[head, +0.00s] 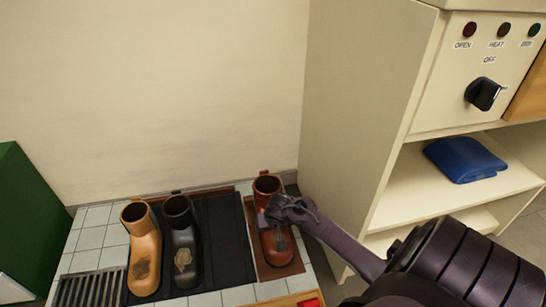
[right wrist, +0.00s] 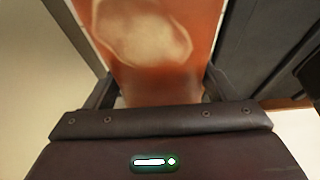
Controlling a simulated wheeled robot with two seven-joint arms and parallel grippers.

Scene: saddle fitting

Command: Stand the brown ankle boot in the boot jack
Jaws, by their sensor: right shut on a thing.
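The brown ankle boot (head: 266,188) is upright, at the right end of the tiled counter in the head view, over a brown board (head: 291,268). I cannot tell whether its sole touches the board. My right gripper (head: 286,211) is shut on the boot's shaft from the right. In the right wrist view the boot (right wrist: 150,60), red-brown with a pale worn patch, sits between both fingers. No part is clearly recognisable as the boot jack. My left gripper is not in view.
A tan boot (head: 143,249) and a black boot (head: 181,240) stand to the left. An empty black panel (head: 224,240) lies between the black and brown boots. A metal grate (head: 87,289) is at the left. A cream cabinet (head: 352,130) rises close on the right.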

